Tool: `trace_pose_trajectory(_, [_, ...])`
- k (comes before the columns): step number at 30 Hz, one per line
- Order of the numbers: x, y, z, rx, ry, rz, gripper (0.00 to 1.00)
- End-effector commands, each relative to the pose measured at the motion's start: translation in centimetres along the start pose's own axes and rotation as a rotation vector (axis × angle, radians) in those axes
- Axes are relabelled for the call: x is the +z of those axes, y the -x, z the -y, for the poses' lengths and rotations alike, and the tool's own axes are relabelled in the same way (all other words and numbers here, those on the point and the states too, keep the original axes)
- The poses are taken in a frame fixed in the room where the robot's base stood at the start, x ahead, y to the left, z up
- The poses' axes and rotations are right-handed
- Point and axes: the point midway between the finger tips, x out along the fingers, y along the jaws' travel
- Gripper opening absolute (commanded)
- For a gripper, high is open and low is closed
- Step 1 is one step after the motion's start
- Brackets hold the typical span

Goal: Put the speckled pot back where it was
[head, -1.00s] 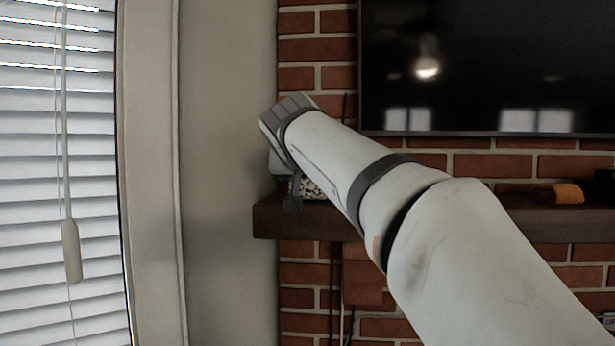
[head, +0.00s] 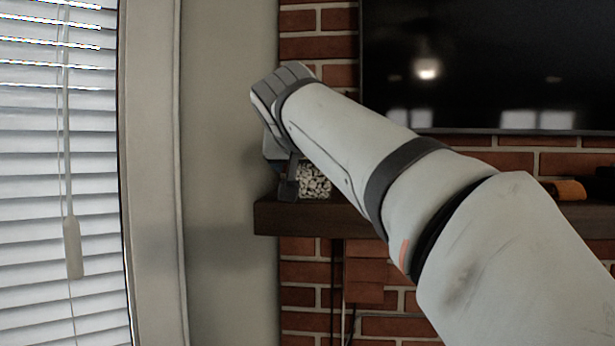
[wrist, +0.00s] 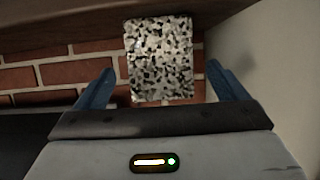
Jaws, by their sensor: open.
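The speckled pot (head: 314,181), black and white, stands on the dark wooden mantel (head: 300,217) near its left end. In the head view my arm partly covers it. In the wrist view the speckled pot (wrist: 160,58) shows between and beyond the two blue fingers, with a visible gap on each side. My gripper (wrist: 160,80) is open and holds nothing. In the head view one dark finger of my gripper (head: 288,190) shows just left of the pot; the other finger is hidden.
A grey wall (head: 228,180) and a window with blinds (head: 60,200) are at the left. A dark television (head: 480,70) hangs on the brick wall above the mantel. An orange item (head: 568,190) lies farther right on the mantel.

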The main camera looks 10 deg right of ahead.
Motion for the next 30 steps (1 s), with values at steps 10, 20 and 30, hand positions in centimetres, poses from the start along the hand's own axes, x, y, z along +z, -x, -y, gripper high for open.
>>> trace_pose_trajectory(10, [0.1,6.4,0.1,-0.004,0.0,-0.001,0.93])
trace_pose_trajectory(20, [0.8,7.1,0.0,-0.001,0.013,0.016,0.93])
trace_pose_trajectory(30, [14.7,2.3,-2.3,-0.043,0.195,0.292,0.93])
